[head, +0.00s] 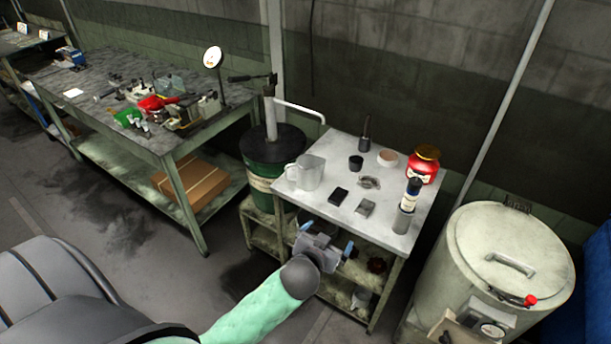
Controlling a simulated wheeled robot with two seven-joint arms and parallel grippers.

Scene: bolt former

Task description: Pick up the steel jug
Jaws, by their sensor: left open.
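The steel jug (311,172) is a light grey metal pitcher standing upright at the left edge of the small table's top. Its handle is on its left side, facing the green drum. My left gripper (335,246) is open and empty. It appears in front of the small table's near edge, below and slightly right of the jug in the picture, and apart from it. My right gripper is not in view.
The small table (333,204) also holds a black block (338,195), a grey block (365,208), a dark cup (355,163), a red jar (423,167) and a cylinder (403,219). A green drum (262,179) with a pump stands left; a large lidded vessel (480,285) stands right.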

